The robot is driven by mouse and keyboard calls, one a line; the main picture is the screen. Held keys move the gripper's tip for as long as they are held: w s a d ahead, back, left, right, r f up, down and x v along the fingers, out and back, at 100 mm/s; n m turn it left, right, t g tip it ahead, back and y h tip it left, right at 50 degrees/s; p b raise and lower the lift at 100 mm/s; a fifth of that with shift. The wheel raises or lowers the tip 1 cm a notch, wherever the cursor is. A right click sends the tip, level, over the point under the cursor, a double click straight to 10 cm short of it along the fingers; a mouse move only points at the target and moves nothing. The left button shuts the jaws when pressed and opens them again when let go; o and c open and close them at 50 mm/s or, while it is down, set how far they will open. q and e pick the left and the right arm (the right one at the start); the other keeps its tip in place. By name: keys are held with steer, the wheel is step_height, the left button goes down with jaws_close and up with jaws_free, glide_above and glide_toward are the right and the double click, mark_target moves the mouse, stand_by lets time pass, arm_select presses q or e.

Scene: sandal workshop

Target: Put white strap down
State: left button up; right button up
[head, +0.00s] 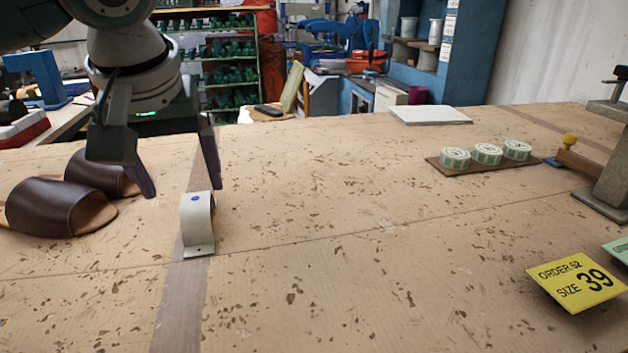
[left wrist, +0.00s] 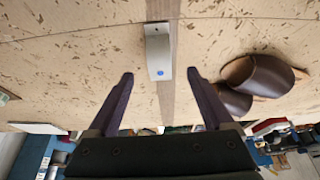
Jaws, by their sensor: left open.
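The white strap (head: 198,222) is a short curved band with a blue dot. It stands on the workbench (head: 330,240), on a darker strip in the wood. My left gripper (head: 180,190) is open, with its two dark fingers apart just behind and above the strap. In the left wrist view the strap (left wrist: 158,52) lies beyond the fingertips, between their lines, and nothing is between the fingers (left wrist: 158,76). The strap is apart from the fingers there. My right gripper is not in view.
Two brown sandals (head: 50,208) sit left of the strap. Green-and-white rolls (head: 487,154) stand on a brown board at the right. A yellow order card (head: 577,283) lies front right, near a metal tool (head: 606,170). A white slab (head: 430,115) is at the back. The bench middle is clear.

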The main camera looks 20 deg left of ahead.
mark_target(194, 210)
arm_select(q)
steer(key=shift+x, duration=1.15)
steer(key=shift+b+x, duration=0.4)
steer(key=shift+x, duration=2.35)
steer(key=shift+c, duration=0.2)
jaws_close()
